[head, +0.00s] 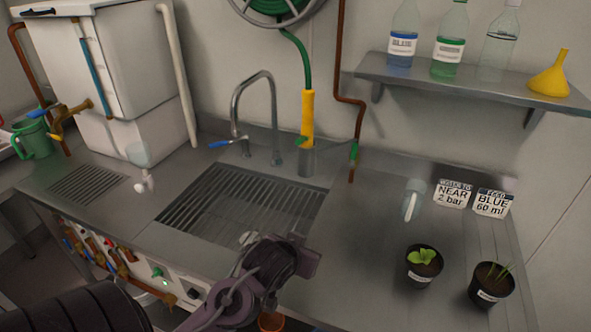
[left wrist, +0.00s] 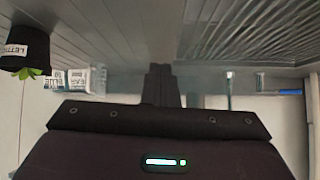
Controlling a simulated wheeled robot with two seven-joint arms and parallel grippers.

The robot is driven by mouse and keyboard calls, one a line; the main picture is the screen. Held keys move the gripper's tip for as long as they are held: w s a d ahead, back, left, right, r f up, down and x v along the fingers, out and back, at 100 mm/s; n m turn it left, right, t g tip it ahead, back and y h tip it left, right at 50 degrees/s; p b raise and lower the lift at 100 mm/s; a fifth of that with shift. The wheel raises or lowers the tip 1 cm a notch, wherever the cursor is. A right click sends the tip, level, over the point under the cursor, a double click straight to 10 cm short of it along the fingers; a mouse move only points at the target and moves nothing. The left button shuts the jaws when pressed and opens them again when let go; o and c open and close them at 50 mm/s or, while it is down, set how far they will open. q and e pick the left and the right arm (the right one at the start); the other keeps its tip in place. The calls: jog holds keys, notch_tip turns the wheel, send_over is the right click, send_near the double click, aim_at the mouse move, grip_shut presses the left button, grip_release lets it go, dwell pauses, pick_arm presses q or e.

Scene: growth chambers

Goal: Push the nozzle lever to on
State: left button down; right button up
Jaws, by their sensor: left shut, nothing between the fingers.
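The yellow nozzle (head: 308,112) hangs upright on the green hose, its lower end in a grey holder (head: 307,161) behind the sink. A small green piece (head: 298,142) shows low on its left side and may be its lever; its setting is too small to tell. My left gripper (head: 304,258) is over the front edge of the sink, well in front of and below the nozzle, touching neither it nor its lever. In the left wrist view its fingers (left wrist: 160,84) are shut and empty. My right gripper is not in view.
A tap (head: 240,105) with a blue lever (head: 219,144) stands left of the nozzle. A copper pipe (head: 341,60) with a green end is to its right. Two potted plants (head: 424,270) and label cards (head: 453,194) stand on the right counter. A shelf (head: 450,80) holds bottles and a funnel.

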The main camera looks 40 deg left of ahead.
pick_arm(q)
jog(key=w+a+r+n+t+y, duration=0.2)
jog(key=w+a+r+t, duration=0.2)
jog(key=r, duration=0.5)
jog(key=w+a+r+n+t+y, duration=0.1)
jog(key=w+a+r+n+t, duration=0.1)
jog(key=w+a+r, duration=0.3)
jog(key=a+r+t, duration=0.1)
jog(key=a+r, duration=0.3)
jog(key=shift+w+r+t+y, duration=0.15)
jog(key=shift+t+y, duration=0.25)
jog(key=shift+a, duration=0.15)
jog(key=p, duration=0.4)
send_over(301, 140)
jog(key=s+a, duration=0.1)
jog(key=f, duration=0.1)
jog(key=f+p, duration=0.1)
jog(key=f, duration=0.1)
jog(key=shift+s+d+f, duration=0.35)
jog(key=shift+s, duration=0.05)
